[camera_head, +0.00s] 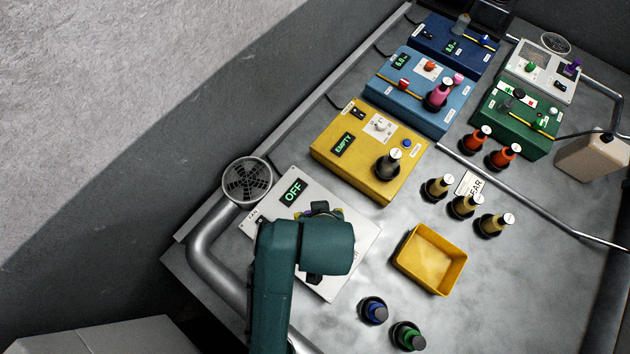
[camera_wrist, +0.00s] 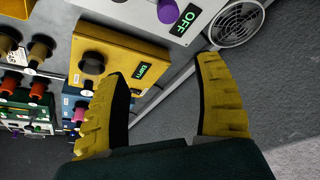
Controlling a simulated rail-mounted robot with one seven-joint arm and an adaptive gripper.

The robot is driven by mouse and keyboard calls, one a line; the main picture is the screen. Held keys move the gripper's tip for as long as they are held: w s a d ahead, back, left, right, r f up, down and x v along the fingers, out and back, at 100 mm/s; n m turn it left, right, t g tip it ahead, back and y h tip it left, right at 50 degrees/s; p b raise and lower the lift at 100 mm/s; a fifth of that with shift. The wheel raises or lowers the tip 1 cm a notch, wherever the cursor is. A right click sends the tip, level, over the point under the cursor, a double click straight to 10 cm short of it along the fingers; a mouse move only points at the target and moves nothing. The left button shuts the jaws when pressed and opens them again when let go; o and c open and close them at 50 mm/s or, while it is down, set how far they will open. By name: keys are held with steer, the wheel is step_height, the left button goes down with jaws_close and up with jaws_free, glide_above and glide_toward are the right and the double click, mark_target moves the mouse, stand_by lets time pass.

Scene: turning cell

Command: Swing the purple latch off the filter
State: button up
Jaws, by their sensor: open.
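A purple rounded part (camera_wrist: 168,11) shows at the top edge of the wrist view, on the pale box (camera_wrist: 200,12) with the OFF display. It is cut off by the frame, and I cannot tell how it sits against a filter. In the head view, my arm covers most of this pale box (camera_head: 357,252). The purple part is beyond the fingertips. Another purple part (camera_head: 574,64) stands on a second pale box (camera_head: 541,72) at the back right.
A round fan grille (camera_head: 247,181) and a thick pipe (camera_head: 205,245) lie left of the pale box. A yellow box (camera_head: 338,170) reading EMPTY is behind it. A yellow tray (camera_head: 430,260) and blue (camera_head: 373,311) and green (camera_head: 408,336) bottles stand to its right.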

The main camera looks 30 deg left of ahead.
steer(key=s+x, duration=0.1)
steer(key=x, duration=0.5)
steer(key=s+b+x, duration=0.1)
steer(key=x, duration=0.5)
steer(key=s+a+f+b+x, duration=0.1)
steer(key=x, duration=0.4)
steer(key=shift+f, duration=0.4)
steer(key=shift+g, duration=0.3)
jaws_close()
